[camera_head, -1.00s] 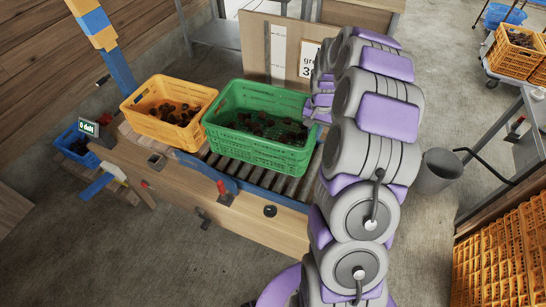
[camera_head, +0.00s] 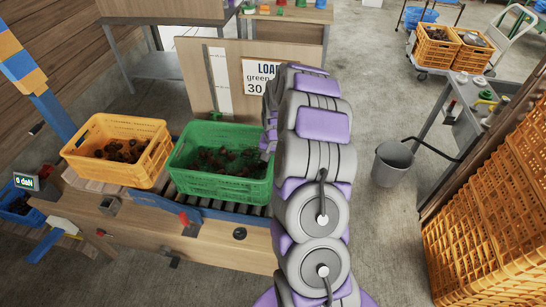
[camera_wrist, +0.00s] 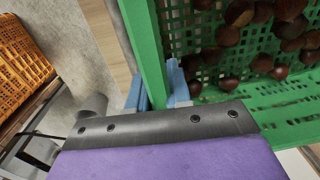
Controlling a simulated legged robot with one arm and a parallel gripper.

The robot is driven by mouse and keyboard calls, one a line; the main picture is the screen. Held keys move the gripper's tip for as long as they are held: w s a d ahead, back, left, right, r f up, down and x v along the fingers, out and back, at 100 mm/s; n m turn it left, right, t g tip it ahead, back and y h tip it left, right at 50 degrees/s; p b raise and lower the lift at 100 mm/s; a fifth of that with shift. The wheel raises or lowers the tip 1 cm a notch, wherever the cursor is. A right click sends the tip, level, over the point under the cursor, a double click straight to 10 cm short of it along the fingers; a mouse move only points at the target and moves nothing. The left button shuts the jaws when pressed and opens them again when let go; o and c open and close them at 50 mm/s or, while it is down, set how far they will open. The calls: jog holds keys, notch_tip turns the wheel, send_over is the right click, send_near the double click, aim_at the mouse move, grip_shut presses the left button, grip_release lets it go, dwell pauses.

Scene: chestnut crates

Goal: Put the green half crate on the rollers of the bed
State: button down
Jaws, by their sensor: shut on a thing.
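The green half crate (camera_head: 215,187), holding chestnuts, is over the rollers (camera_head: 250,209) of the bed, beside the orange-yellow crate. It looks level in the head view; I cannot tell whether its base touches the rollers. My gripper (camera_head: 268,138) is at its right end, partly hidden behind my arm. In the wrist view the two blue fingers of my gripper (camera_wrist: 158,90) are on either side of the green crate's wall (camera_wrist: 145,40), shut on it. The crate's underside is hidden.
A board with a sign (camera_head: 262,78) stands behind. A grey bucket (camera_head: 391,164) is on the floor at right. Stacked orange crates (camera_head: 480,235) fill the right side.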

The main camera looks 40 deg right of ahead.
jog(key=shift+d+f, duration=0.25)
jog(key=shift+f, duration=0.85)
jog(key=shift+d+f, duration=0.1)
jog(key=shift+d, duration=0.2)
jog(key=c, duration=1.5)
grip_release()
jog(key=o, duration=0.4)
jog(key=shift+a, duration=0.4)
jog(key=shift+o, duration=0.2)
